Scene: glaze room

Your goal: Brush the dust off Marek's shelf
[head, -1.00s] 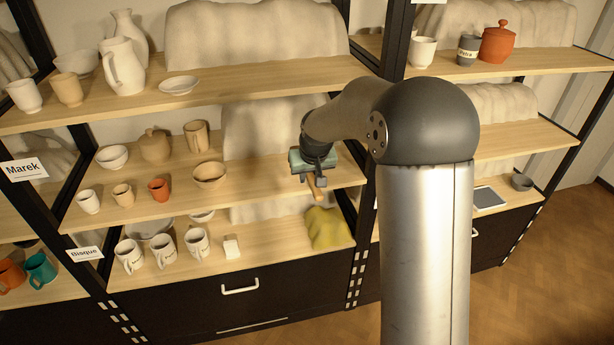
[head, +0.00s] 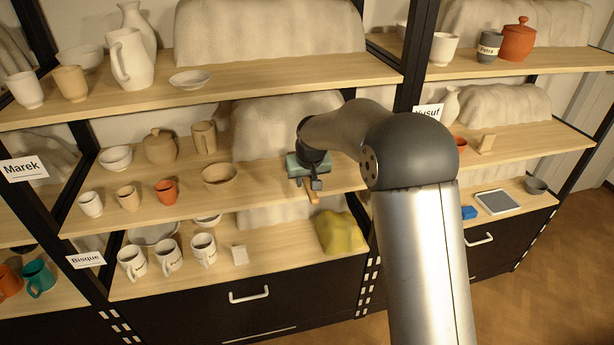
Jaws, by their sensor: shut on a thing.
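The Marek sign (head: 24,169) is on the left upright, between the top and middle boards. The middle board (head: 262,187) holds a white bowl, a lidded tan pot (head: 160,146), small cups and a tan bowl (head: 219,175) on its left half. Dust is too fine to make out. My gripper (head: 309,184) is at the right part of the middle board, near its front, right of the tan bowl. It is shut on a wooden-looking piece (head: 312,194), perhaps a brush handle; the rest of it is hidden. I cannot tell whether it touches the board.
The top board (head: 290,82) above carries a jug (head: 130,60) and bowls. The lower board has several mugs (head: 168,255), a small white block (head: 240,255) and a yellow cloth (head: 340,233). A dark upright (head: 412,75) stands right of my gripper. Pale draped shapes fill the back.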

